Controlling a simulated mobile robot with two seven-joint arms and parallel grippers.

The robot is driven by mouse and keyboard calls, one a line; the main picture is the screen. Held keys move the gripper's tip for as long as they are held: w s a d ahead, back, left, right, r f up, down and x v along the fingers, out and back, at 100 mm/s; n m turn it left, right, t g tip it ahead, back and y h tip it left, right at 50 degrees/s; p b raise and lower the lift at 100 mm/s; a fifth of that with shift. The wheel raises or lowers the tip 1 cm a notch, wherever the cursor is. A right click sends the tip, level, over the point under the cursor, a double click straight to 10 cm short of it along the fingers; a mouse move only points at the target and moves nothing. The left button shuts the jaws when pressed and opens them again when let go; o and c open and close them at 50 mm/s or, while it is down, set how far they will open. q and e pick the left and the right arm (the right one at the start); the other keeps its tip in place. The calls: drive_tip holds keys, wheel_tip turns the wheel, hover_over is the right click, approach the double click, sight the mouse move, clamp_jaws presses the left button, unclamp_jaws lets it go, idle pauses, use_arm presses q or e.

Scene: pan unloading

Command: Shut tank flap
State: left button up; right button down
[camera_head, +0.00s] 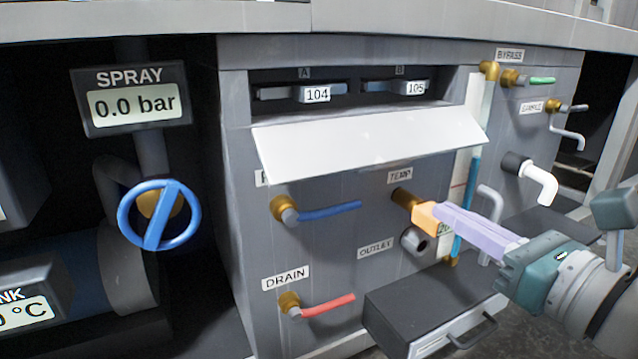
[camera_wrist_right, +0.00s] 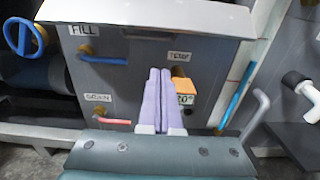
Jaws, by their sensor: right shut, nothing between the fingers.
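The tank flap (camera_head: 365,143) is a white panel on the front of the grey tank. It hangs open, tilted outward below a dark slot that holds the cartridges marked 104 (camera_head: 318,94) and 105 (camera_head: 415,88). In the right wrist view the flap (camera_wrist_right: 150,14) crosses the top. My right gripper (camera_head: 432,212) has pale purple fingers, shut and empty. It is below the flap, in front of the tank near the TEMP label (camera_head: 400,176) and an orange-ended gauge. My fingers also show in the right wrist view (camera_wrist_right: 158,75), apart from the flap. My left gripper is not in view.
A blue-handled fill valve (camera_head: 330,212) and a red-handled drain valve (camera_head: 325,306) stick out below the flap. A sight tube (camera_head: 466,190) and white spout (camera_head: 540,180) stand to the right. A dark box (camera_head: 425,305) juts out low. A blue handwheel (camera_head: 158,215) is at left.

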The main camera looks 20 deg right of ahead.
sight(382, 146)
drive_tip(key=w+r, duration=0.3)
drive_tip(key=w, duration=0.3)
drive_tip(key=shift+w+a, duration=0.25)
drive_tip(key=shift+r, duration=0.1)
idle(0.3)
